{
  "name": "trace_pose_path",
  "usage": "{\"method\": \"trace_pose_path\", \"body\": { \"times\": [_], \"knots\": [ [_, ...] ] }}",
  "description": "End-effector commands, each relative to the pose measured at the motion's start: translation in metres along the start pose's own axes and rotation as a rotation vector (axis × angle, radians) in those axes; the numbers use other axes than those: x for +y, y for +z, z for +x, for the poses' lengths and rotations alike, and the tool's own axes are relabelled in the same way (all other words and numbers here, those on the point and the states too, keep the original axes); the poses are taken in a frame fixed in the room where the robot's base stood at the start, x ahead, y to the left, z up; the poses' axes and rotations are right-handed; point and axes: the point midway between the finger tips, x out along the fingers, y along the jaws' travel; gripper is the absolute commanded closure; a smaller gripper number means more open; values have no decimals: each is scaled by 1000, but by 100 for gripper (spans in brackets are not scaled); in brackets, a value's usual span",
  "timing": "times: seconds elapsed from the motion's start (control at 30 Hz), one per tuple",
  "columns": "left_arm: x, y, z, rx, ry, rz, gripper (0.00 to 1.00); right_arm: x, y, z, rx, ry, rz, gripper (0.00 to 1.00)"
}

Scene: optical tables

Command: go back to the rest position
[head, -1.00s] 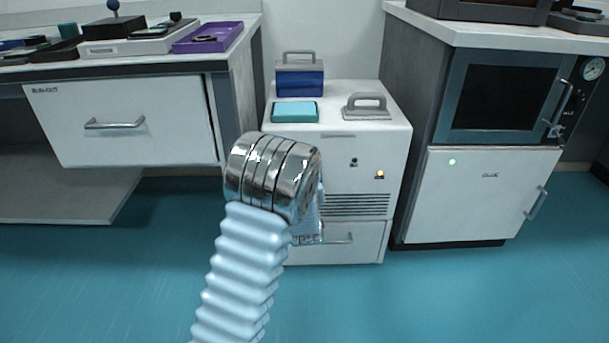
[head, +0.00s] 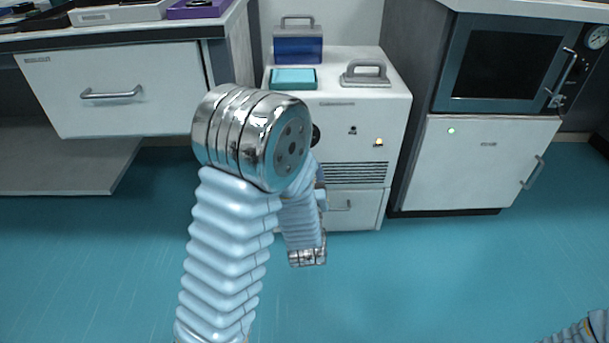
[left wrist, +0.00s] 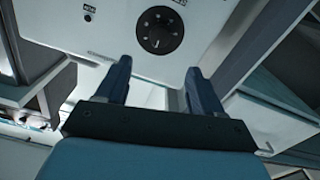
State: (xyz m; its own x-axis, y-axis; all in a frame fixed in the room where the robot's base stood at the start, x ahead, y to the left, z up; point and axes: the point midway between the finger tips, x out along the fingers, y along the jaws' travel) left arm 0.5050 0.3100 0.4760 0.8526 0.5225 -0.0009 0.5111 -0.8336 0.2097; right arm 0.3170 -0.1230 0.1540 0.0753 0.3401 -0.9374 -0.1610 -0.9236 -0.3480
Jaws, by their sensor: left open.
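My left arm rises in the middle of the head view, bent at a shiny metal joint, with its forearm hanging behind it. The left gripper is not clearly visible there. In the left wrist view my left gripper (left wrist: 156,85) is open, its two dark blue fingers apart with nothing between them. A pale panel with a round black dial (left wrist: 161,30) lies beyond the fingertips. At the lower right corner of the head view a piece of my other arm shows, without its gripper.
A white cabinet (head: 360,115) bears a blue box (head: 298,48), a teal block (head: 293,79) and a grey handled piece (head: 366,75). A bench with a drawer (head: 120,90) is left. An oven (head: 503,66) stands right. The teal floor (head: 430,280) is clear.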

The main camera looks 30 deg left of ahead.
Motion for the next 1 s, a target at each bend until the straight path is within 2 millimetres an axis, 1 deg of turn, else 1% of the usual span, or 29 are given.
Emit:
{"method": "trace_pose_path", "body": {
  "times": [0.1,0.53,0.57,0.63,0.67,0.73,0.77,0.8,0.83,0.87,0.9,0.97,1.0],
  "knots": [
    [0,0,-4,0,0,0,33,0,0,0,0,0,0,57],
    [0,0,-3,-1,0,0,33,0,0,0,0,0,0,57],
    [0,1,-3,-4,1,1,33,0,0,0,0,0,0,57],
    [0,11,-3,-37,7,9,33,0,0,0,0,0,0,57],
    [1,20,-3,-65,13,16,33,0,0,0,0,0,0,57],
    [2,51,-6,-172,33,39,33,0,0,0,0,0,0,57],
    [2,69,-8,-235,44,51,33,0,0,0,0,0,0,57],
    [2,98,-15,-334,61,70,33,0,0,0,0,0,0,57],
    [2,121,-22,-418,76,85,33,0,0,0,0,0,0,57],
    [1,145,-31,-507,93,100,33,0,0,0,0,0,0,57],
    [0,176,-46,-628,115,117,33,0,0,0,0,0,0,57],
    [-2,216,-73,-802,150,137,33,0,0,0,0,0,0,57],
    [-4,239,-92,-909,172,148,33,0,0,0,0,0,0,57]
  ]
}}
